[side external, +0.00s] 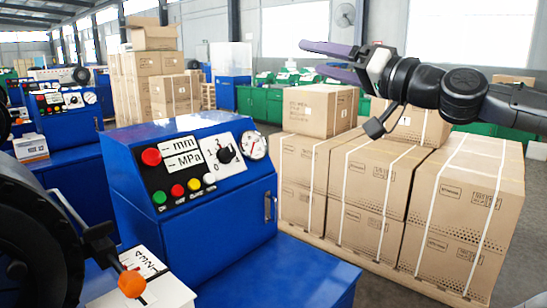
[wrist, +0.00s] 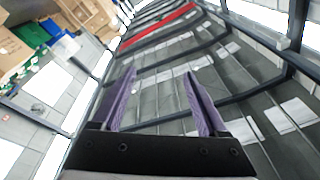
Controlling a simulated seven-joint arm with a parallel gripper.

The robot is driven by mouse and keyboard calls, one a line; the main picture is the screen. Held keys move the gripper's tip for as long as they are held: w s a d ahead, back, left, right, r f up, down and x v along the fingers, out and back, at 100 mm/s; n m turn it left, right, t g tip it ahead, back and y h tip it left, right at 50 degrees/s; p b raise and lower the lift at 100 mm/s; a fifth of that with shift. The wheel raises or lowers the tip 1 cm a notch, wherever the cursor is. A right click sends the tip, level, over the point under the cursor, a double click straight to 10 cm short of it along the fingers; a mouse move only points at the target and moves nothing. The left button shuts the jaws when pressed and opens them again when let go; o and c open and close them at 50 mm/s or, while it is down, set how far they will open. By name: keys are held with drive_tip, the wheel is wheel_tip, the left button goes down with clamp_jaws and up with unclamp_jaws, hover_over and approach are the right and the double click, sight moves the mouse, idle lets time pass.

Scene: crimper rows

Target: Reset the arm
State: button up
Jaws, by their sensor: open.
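My gripper (side external: 325,60) is at the upper middle of the side external view, raised above the stacked boxes and pointing left. Its two purple fingers are apart with nothing between them. In the wrist view my gripper (wrist: 160,95) is also open and empty, with the hall's roof and windows behind it. The blue crimper machine (side external: 205,195) stands below and to the left of my gripper, well apart from it. Its panel has several coloured buttons, a black dial and a round gauge (side external: 253,146).
Strapped cardboard boxes (side external: 470,200) stand on a pallet to the right of the machine, below my arm. An orange knob (side external: 132,283) is at the lower left. More blue machines (side external: 68,130) stand at the left. The air around my gripper looks clear.

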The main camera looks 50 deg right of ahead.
drive_tip(key=s+a+f+n+g+y, duration=0.2)
drive_tip(key=s+f+n+g, duration=0.15)
drive_tip(key=f, duration=0.75)
drive_tip(key=s+a+f+n+g+y, duration=0.1)
drive_tip(key=s+a+f+n+g, duration=0.25)
drive_tip(key=f, duration=0.85)
drive_tip(key=s+d+f+g+h, duration=0.2)
drive_tip(key=s+d+f+g, duration=0.3)
drive_tip(key=f, duration=0.7)
drive_tip(key=s+g, duration=0.2)
drive_tip(key=s, duration=0.2)
drive_tip(key=shift+s+n, duration=0.15)
drive_tip(key=shift+n, duration=0.15)
